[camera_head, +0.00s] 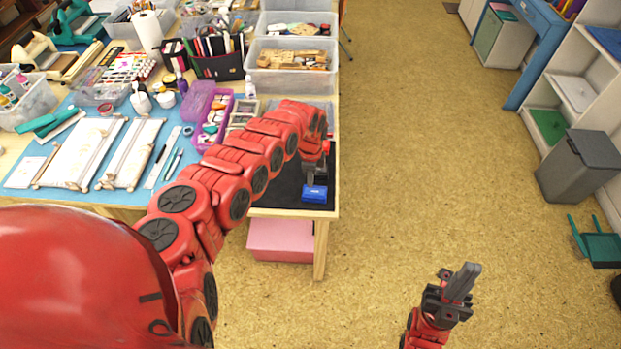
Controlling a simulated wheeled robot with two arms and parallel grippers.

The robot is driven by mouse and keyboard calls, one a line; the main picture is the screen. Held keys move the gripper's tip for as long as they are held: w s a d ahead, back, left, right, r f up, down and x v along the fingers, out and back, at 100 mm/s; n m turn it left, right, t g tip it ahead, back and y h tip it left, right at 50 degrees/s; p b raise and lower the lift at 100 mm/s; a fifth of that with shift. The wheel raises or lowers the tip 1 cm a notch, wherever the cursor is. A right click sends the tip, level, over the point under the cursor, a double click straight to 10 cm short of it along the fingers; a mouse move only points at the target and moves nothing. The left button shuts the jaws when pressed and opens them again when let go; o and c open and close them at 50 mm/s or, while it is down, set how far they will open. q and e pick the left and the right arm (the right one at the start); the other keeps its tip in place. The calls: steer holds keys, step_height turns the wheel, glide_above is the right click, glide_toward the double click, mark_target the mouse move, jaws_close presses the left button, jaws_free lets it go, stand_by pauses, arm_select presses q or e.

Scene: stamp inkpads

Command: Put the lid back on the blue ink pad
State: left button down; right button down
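A small blue object (314,194), which looks like the blue ink pad or its lid, is on or just above the black mat (275,186) near the table's front right corner. My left gripper (315,178) reaches down right over it from behind. The fingers are small and partly hidden, so I cannot tell whether they grip it. I cannot make out a separate lid and pad. My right gripper (465,279) is out over the floor, well away from the table, pointing up with its fingers together and nothing between them.
A pink box (281,240) sits under the table.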

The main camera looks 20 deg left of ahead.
mark_target(310, 191)
arm_select(q)
steer(key=shift+f+b, duration=1.6)
steer(key=shift+f, duration=0.4)
steer(key=shift+r, duration=0.1)
step_height(310, 191, up, 7)
steer(key=p, duration=0.5)
steer(key=shift+p, duration=0.4)
